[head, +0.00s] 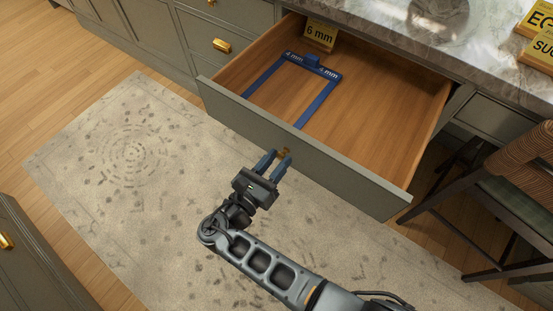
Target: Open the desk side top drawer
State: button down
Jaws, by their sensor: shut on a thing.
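The drawer (306,146) under the marble desk top is pulled far out, and its wooden inside shows. Its grey-green front has a small brass handle (285,153) near the middle. My gripper (277,161) is at that handle, with its blue fingers on either side of it, shut on it. The fingers partly hide the handle. Inside the drawer lie a blue frame-shaped piece (318,103) marked "4 mm" and a yellow block (320,35) marked "6 mm" at the back.
A chair with a woven back (527,160) stands close to the drawer's right side. Yellow labelled blocks (540,45) lie on the marble top (470,40) at right. A closed cabinet (30,265) is at lower left. The rug (130,180) in front is clear.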

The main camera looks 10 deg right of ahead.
jog(key=c, duration=0.8)
grip_release()
jog(key=b+v, duration=0.1)
jog(key=v, duration=0.6)
jog(key=shift+s+a, duration=0.25)
jog(key=shift+s, duration=0.05)
